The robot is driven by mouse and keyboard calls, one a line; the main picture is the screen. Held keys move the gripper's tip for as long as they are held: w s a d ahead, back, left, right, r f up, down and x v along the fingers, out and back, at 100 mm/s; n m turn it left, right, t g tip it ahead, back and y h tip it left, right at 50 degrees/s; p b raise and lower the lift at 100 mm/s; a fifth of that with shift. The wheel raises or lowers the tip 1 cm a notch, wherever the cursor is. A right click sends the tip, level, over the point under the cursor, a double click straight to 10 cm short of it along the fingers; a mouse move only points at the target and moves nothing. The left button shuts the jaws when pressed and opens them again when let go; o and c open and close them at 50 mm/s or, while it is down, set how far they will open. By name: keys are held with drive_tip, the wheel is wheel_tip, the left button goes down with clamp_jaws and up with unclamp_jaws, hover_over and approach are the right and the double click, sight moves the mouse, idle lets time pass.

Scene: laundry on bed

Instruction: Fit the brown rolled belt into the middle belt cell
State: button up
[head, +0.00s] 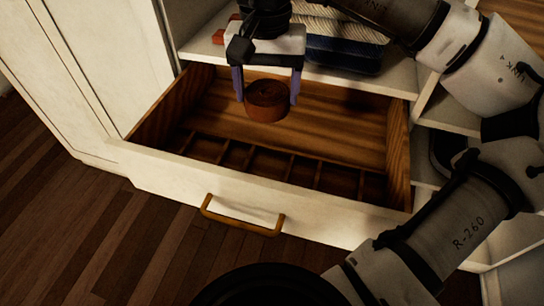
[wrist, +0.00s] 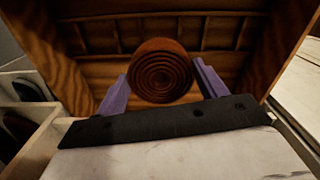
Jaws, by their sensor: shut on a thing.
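The brown rolled belt (head: 267,101) is a round coil held between the two purple fingers of my gripper (head: 266,92). In the wrist view the belt (wrist: 161,72) shows its spiral face between the fingers (wrist: 160,85). My gripper is shut on it and holds it above the open drawer (head: 300,130). The row of belt cells (head: 250,160) runs along the drawer's front, split by thin wooden dividers. The cells I can see look empty and dark. The belt is apart from the cells. In the wrist view, dividers (wrist: 115,38) show behind the belt, which hides part of the row.
The drawer front (head: 160,170) has a brass handle (head: 240,218). A shelf (head: 360,80) above the drawer bears folded clothes (head: 340,50). Cubbies with dark items (head: 445,150) stand at the right. The rear part of the drawer floor is clear.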

wheel_tip(320, 180, down, 18)
drive_tip(key=b, duration=0.3)
drive_tip(key=shift+r, duration=0.25)
drive_tip(key=shift+f, duration=0.2)
drive_tip(key=o, duration=1.1)
wheel_tip(320, 180, up, 12)
drive_tip(key=shift+r+p, duration=0.25)
drive_tip(key=shift+p, duration=0.9)
